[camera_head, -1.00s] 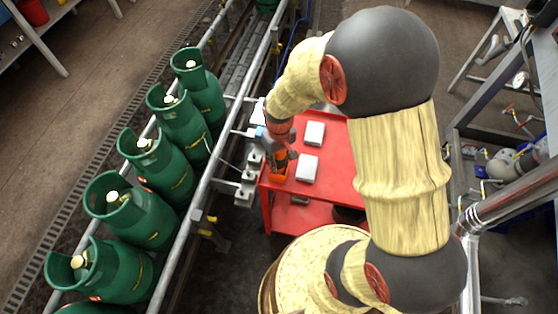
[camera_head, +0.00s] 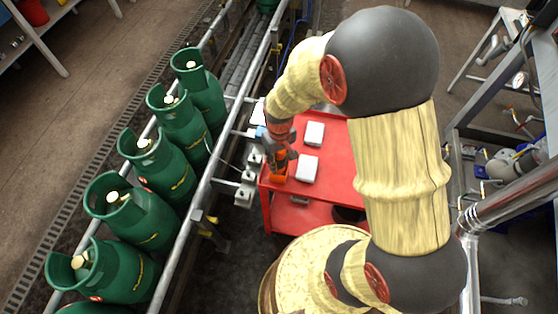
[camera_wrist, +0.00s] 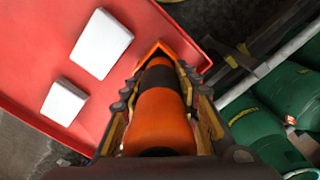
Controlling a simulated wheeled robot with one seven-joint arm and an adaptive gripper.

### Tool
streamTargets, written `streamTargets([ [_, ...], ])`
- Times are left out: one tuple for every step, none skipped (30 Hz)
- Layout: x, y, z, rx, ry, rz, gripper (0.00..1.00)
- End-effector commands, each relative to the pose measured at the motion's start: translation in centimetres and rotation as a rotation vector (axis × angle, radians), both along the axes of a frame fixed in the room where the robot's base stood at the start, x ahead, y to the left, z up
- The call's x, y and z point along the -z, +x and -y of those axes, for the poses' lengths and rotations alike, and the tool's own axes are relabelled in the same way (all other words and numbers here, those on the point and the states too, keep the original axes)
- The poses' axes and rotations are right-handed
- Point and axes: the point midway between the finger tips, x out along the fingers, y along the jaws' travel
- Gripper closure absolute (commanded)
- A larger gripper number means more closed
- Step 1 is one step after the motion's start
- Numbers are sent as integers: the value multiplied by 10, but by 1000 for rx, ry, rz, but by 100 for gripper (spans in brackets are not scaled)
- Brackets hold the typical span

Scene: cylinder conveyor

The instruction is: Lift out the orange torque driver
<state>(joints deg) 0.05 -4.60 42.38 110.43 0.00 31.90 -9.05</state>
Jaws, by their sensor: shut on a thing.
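The orange torque driver (camera_wrist: 163,118) shows in the wrist view as an orange body with a black band, between the two fingers of my gripper (camera_wrist: 160,95). The fingers are shut on it. Its far end lies inside an orange pointed holder (camera_wrist: 190,54) at the corner of the red table (camera_wrist: 30,50). In the head view my gripper (camera_head: 281,158) is over the left edge of the red table (camera_head: 335,155), with the orange holder (camera_head: 278,177) just below it. The driver itself is mostly hidden there by the gripper.
Two white boxes (camera_head: 307,168) (camera_head: 315,133) lie on the red table beside the gripper. Several green gas cylinders (camera_head: 140,210) stand on the conveyor at the left, behind a grey rail (camera_head: 190,225). Grey brackets (camera_head: 247,178) stand close to the table's left edge.

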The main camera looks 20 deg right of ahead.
Motion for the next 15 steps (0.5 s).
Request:
streamTargets([
  [-5, 1, 0, 0, 0, 3, 99],
  [-7, 1, 0, 0, -1, 3, 99],
  [-9, 1, 0, 0, -1, 3, 99],
  [-10, 1, 0, 0, -1, 3, 99],
  [-12, 1, 0, 0, -1, 3, 99],
  [-13, 1, 0, 0, -1, 3, 99],
  [-15, 1, 0, 0, -1, 3, 99],
  [-16, 1, 0, 0, -1, 3, 99],
  [-18, 1, 0, 0, -1, 3, 99],
  [-19, 1, 0, 0, -1, 3, 99],
  [-21, 1, 0, 0, -1, 3, 99],
  [-22, 1, 0, 0, -1, 3, 99],
  [-24, 1, 0, 0, -1, 3, 99],
  [-25, 1, 0, 0, -1, 3, 99],
  [-27, 1, 0, 0, 0, 3, 99],
])
